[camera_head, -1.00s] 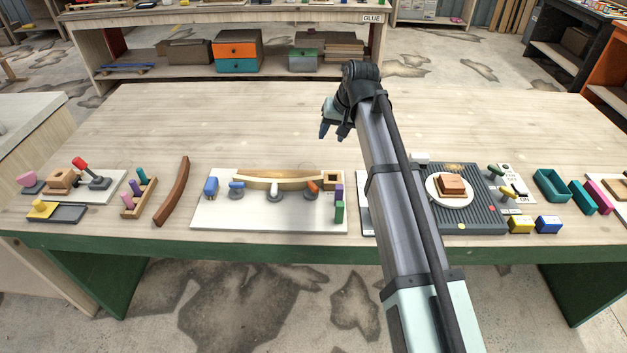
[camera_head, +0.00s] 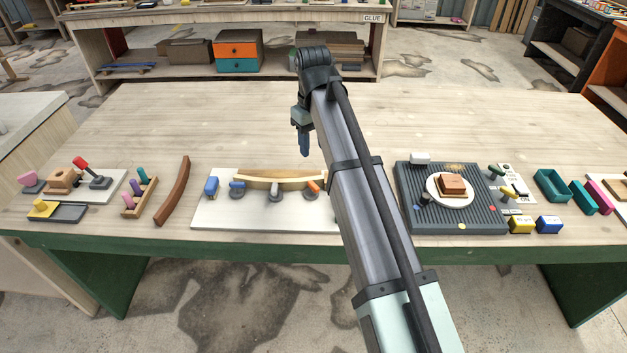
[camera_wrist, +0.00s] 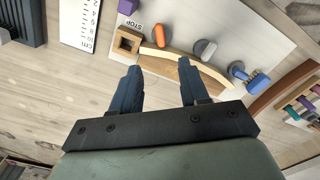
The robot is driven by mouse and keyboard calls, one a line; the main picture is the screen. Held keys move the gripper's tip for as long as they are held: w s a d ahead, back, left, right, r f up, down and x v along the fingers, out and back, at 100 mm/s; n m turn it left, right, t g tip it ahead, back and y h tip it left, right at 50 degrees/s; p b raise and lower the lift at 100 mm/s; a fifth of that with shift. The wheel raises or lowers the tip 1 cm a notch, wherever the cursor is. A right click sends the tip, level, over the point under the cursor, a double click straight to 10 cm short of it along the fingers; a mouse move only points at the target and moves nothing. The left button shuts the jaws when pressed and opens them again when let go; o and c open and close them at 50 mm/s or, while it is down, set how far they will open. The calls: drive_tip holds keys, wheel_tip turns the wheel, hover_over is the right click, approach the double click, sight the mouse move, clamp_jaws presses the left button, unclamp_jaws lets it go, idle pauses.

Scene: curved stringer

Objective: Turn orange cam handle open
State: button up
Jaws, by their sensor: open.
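The orange cam handle (camera_head: 313,187) is at the right end of the curved wooden piece on the white board, partly beside my arm in the head view. It also shows in the wrist view (camera_wrist: 160,36), beyond my fingertips and near the square wooden stop block (camera_wrist: 128,42). The curved wooden strip (camera_wrist: 185,68) lies between my gripper and the handle in that view. My gripper (camera_head: 303,142) is above the table behind the board, fingers pointing down. In the wrist view my gripper (camera_wrist: 158,70) has its two blue fingers apart, with nothing between them.
A grey and a blue cam handle (camera_head: 237,188) stand along the same board (camera_head: 235,215). A blue clamp (camera_head: 211,186) is at its left end. A brown curved strip (camera_head: 172,192) lies left. A ribbed dark station (camera_head: 450,222) is right. The table behind is clear.

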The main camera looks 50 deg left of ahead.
sight(314, 184)
wheel_tip(314, 184, down, 13)
idle(0.5)
drive_tip(key=shift+c, duration=0.3)
clamp_jaws()
